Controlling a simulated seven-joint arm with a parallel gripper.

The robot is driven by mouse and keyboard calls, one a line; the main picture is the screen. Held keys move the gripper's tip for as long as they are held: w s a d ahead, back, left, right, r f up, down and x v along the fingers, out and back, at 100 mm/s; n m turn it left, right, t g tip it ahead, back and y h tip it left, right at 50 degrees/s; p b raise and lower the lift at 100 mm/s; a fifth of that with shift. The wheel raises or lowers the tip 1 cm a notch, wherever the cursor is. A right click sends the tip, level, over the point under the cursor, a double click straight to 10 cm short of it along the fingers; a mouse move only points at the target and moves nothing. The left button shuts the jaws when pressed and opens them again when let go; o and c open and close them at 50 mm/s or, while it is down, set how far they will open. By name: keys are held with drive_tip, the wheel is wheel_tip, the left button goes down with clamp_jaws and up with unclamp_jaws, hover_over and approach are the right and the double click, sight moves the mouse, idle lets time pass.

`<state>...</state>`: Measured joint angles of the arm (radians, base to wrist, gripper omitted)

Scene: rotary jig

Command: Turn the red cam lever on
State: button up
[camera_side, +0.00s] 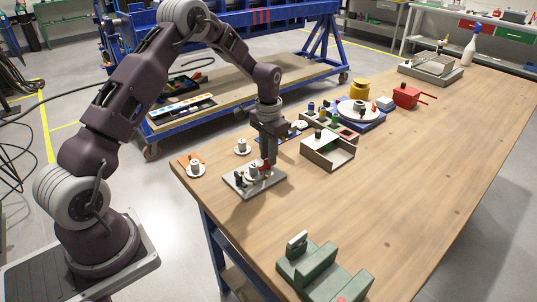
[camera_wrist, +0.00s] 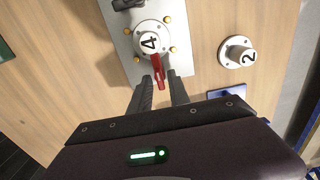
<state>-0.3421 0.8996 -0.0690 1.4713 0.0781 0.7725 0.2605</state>
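The red cam lever (camera_wrist: 157,68) sticks out from a round white knob marked 4 (camera_wrist: 149,42) on a grey metal plate (camera_wrist: 122,30). In the side view, the plate (camera_side: 241,188) lies on the near left part of the table, with the red lever (camera_side: 265,168) on it. My gripper (camera_wrist: 160,82) points down over the plate, with one dark finger on each side of the lever's free end. The fingers look open, with small gaps beside the lever; contact is not visible. In the side view, my gripper (camera_side: 268,160) partly hides the lever.
A round white piece marked 2 (camera_wrist: 237,52) stands right of the plate in the wrist view. An open-topped box (camera_side: 328,152) stands just right of my gripper in the side view. A green fixture (camera_side: 322,268) sits at the near edge.

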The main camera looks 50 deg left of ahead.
drive_tip(key=shift+o, duration=0.2)
wheel_tip(320, 180, up, 7)
drive_tip(key=shift+r, duration=0.1)
idle(0.4)
drive_tip(key=s+d+r+t, duration=0.2)
drive_tip(key=s+d+r, duration=0.3)
drive_tip(key=s+r, duration=0.3)
drive_tip(key=s+d+r+t, duration=0.1)
drive_tip(key=s+d+r, duration=0.4)
drive_tip(key=r, duration=0.4)
drive_tip(key=s+d+t, duration=0.1)
drive_tip(key=s+d, duration=0.1)
drive_tip(key=s, duration=0.7)
drive_tip(key=s+d+t, duration=0.1)
drive_tip(key=s+d, duration=0.1)
drive_tip(key=s, duration=0.7)
drive_tip(key=shift+s+t, duration=0.15)
drive_tip(key=shift+t, duration=0.15)
